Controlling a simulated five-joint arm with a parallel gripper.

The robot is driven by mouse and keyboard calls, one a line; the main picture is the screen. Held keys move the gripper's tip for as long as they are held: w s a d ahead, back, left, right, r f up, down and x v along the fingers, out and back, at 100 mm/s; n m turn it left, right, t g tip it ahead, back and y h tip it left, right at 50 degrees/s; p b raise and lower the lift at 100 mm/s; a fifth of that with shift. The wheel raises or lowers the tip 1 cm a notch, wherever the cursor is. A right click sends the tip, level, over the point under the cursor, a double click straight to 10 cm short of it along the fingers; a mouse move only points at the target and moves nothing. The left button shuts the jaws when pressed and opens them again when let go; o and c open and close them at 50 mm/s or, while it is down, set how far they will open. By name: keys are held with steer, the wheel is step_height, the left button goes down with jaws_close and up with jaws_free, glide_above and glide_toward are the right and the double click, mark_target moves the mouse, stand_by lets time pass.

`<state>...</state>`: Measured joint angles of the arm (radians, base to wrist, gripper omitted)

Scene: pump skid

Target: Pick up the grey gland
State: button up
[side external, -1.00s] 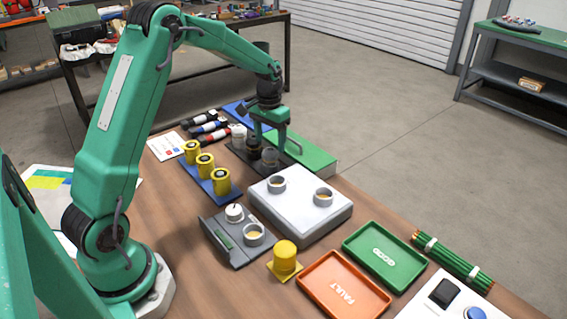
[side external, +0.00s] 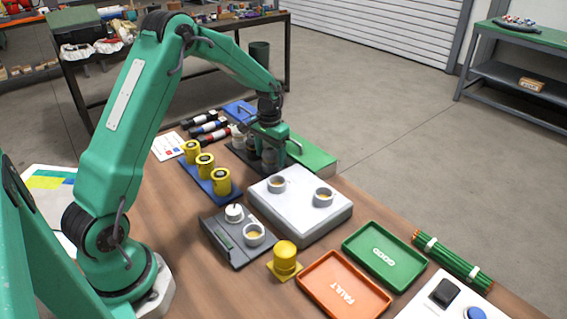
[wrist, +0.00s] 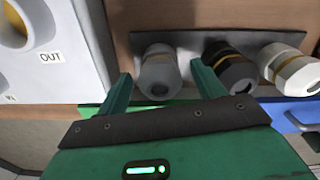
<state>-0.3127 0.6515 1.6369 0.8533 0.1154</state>
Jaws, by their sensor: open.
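The grey gland (wrist: 158,72), a short cylinder with a light band, stands at one end of a dark grey holder (wrist: 193,40). In the wrist view it lies between the two fingers of my gripper (wrist: 161,90), which is open, with gaps on both sides. A black gland (wrist: 232,66) with a yellow band is just right of the right finger, and a white gland (wrist: 287,68) is beyond it. In the side view my gripper (side external: 273,155) is down at the holder, and its fingers partly hide the grey gland.
A white block (side external: 300,215) with two round ports stands close to the holder; it fills the wrist view's left side. A green box (side external: 312,160) lies behind the gripper. Yellow cylinders on a blue holder (side external: 195,185) stand to the left.

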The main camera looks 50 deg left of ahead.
mark_target(270, 149)
steer(key=c, duration=1.2)
steer(key=shift+r, duration=0.1)
steer(key=shift+r, duration=0.75)
step_height(270, 149, up, 2)
steer(key=shift+r, duration=0.1)
steer(key=s+d+r, duration=0.1)
steer(key=d+r, duration=0.1)
steer(key=d, duration=0.1)
steer(key=d+r, duration=0.2)
steer(key=d, duration=0.2)
steer(key=s+d+r, duration=0.1)
steer(key=d+r, duration=0.2)
steer(key=d, duration=0.1)
steer(key=shift+s+d+r, duration=0.1)
steer(key=shift+s+d, duration=0.1)
steer(key=shift+s, duration=0.1)
